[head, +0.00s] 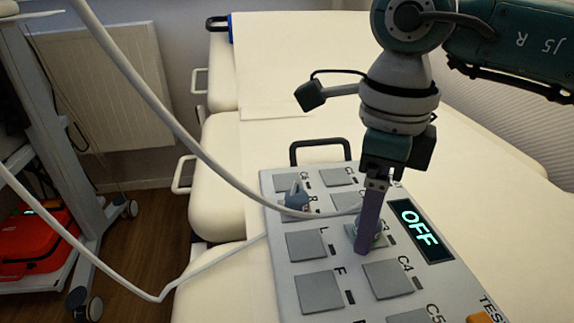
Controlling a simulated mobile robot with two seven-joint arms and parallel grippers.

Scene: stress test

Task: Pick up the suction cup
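My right gripper (364,246) reaches down from the top right, its purple finger low over a grey square pad of the test box (278,252). A small pale rounded piece (380,229), possibly a suction cup, shows partly behind the finger at that pad. The finger hides most of it, and I cannot tell whether the gripper grips it. I see the fingers edge-on, so their gap is hidden. A second small blue-grey piece (296,196), which looks like a suction cup with a knob, stands on a pad farther left. My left gripper is out of view.
The test box lies on a cream padded couch (290,75) and has labelled pads, a black handle (320,143) and a display (420,232) reading OFF. A white cable (165,115) arcs from upper left to the gripper area. A wheeled stand (45,130) and red case (40,240) are left.

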